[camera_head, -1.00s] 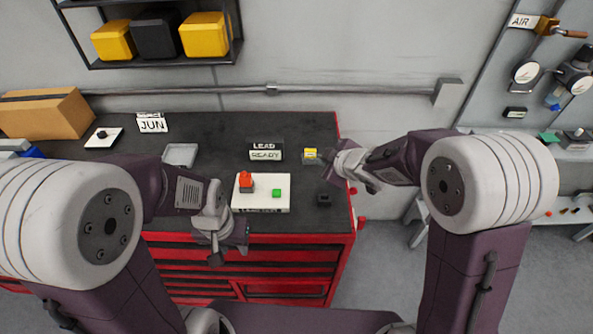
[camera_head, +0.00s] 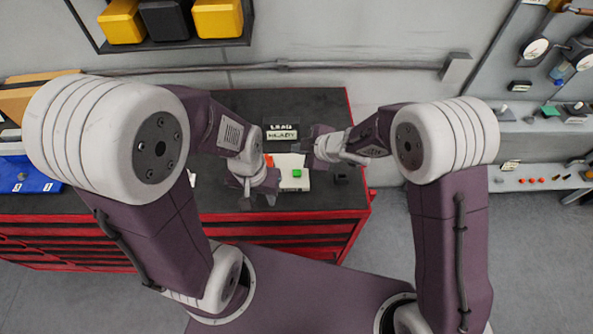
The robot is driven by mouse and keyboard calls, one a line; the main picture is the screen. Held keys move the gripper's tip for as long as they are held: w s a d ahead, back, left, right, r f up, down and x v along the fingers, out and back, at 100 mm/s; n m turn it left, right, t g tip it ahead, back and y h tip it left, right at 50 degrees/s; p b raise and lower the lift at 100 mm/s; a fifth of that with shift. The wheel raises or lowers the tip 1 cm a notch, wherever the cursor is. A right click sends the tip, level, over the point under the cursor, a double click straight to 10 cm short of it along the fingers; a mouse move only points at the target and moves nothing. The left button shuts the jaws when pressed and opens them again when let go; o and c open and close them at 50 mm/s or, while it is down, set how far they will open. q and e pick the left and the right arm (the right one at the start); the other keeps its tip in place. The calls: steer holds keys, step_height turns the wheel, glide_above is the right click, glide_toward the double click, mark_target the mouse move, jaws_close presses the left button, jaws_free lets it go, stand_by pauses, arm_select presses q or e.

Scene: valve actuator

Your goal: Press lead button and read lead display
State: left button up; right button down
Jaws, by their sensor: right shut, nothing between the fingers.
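The lead display (camera_head: 282,132) is a dark sign at the back of the black bench top. Its upper line reads LEAD and its lower line appears to read READY. In front of it lies a white panel (camera_head: 291,161) with a green button (camera_head: 297,173) and a red part (camera_head: 268,160). My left gripper (camera_head: 258,190) hangs at the panel's left side and partly hides the panel and the red part. I cannot tell whether its fingers are apart. My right gripper (camera_head: 314,148) is shut and empty, above and behind the green button. Any contact is unclear.
A small black block (camera_head: 342,178) stands right of the panel. A red cabinet (camera_head: 310,228) carries the bench top. A blue tray (camera_head: 28,178) lies at the far left. A shelf with yellow boxes (camera_head: 218,18) hangs above. A side bench (camera_head: 530,178) stands at the right.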

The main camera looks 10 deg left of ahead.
mark_target(299, 174)
step_height(299, 174, down, 8)
steer(key=b, duration=0.8)
steer(key=shift+d+f, duration=0.1)
steer(key=shift+f, duration=0.15)
steer(key=shift+f+b, duration=0.15)
steer(key=shift+b, duration=0.25)
steer(key=shift+d, duration=0.1)
stand_by(0.9)
steer(key=shift+f, duration=0.35)
steer(key=shift+f+b, duration=0.55)
steer(key=shift+b, duration=0.1)
stand_by(0.4)
stand_by(0.4)
steer(key=shift+r+p, duration=0.95)
steer(key=shift+p, duration=0.05)
